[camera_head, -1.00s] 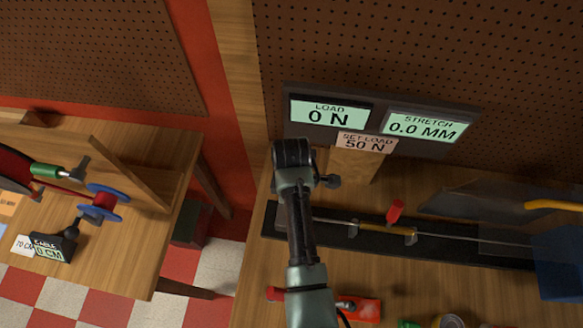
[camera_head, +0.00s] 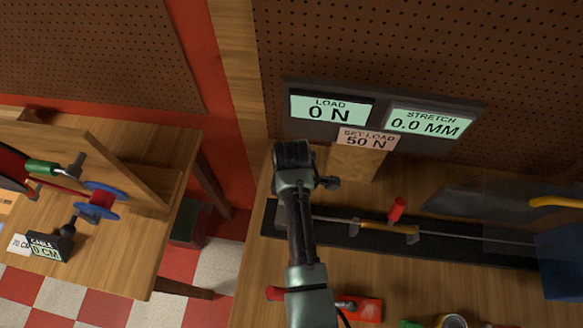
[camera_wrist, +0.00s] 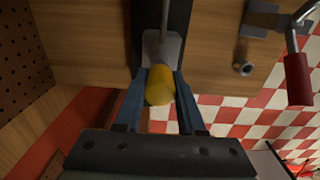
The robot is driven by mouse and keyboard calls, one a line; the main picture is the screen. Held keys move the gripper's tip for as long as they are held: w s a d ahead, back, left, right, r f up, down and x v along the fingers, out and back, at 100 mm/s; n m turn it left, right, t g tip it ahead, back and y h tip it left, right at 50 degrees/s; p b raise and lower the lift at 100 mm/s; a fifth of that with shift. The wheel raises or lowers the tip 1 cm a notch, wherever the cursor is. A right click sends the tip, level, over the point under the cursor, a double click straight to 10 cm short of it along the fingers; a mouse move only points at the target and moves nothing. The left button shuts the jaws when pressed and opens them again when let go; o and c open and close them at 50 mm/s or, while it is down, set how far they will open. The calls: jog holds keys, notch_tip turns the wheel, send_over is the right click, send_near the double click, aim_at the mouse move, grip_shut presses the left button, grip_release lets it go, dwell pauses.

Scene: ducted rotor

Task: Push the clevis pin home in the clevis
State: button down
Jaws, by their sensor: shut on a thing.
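In the wrist view, my gripper (camera_wrist: 160,88) has its two blue fingers shut on a yellow cylinder, apparently the clevis pin (camera_wrist: 160,86). Just beyond the fingertips is a grey metal fitting (camera_wrist: 164,46) that looks like the clevis, with a thin rod running away from it. The yellow end overlaps this fitting in the picture. How deep the pin sits in it cannot be told. In the head view my arm covers the gripper, the pin and this end of the rod (camera_head: 480,236).
The rod lies along a black rail (camera_head: 275,222) with a brass turnbuckle (camera_head: 388,228) and a red handle (camera_head: 396,209). The load display (camera_head: 331,109) reads 0 N and the stretch display (camera_head: 428,123) 0.0 mm. A red-handled crank (camera_wrist: 298,80) and a small metal part (camera_wrist: 243,68) are at right.

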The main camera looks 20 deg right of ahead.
jog(key=shift+f+b, duration=0.7)
jog(key=shift+f, duration=0.35)
jog(key=shift+r, duration=0.1)
jog(key=shift+c, duration=2.2)
grip_release()
notch_tip(320, 180, up, 12)
jog(key=shift+f+b, duration=0.2)
jog(key=shift+b, duration=0.15)
jog(key=shift+r+p, duration=0.7)
jog(key=shift+p, duration=0.05)
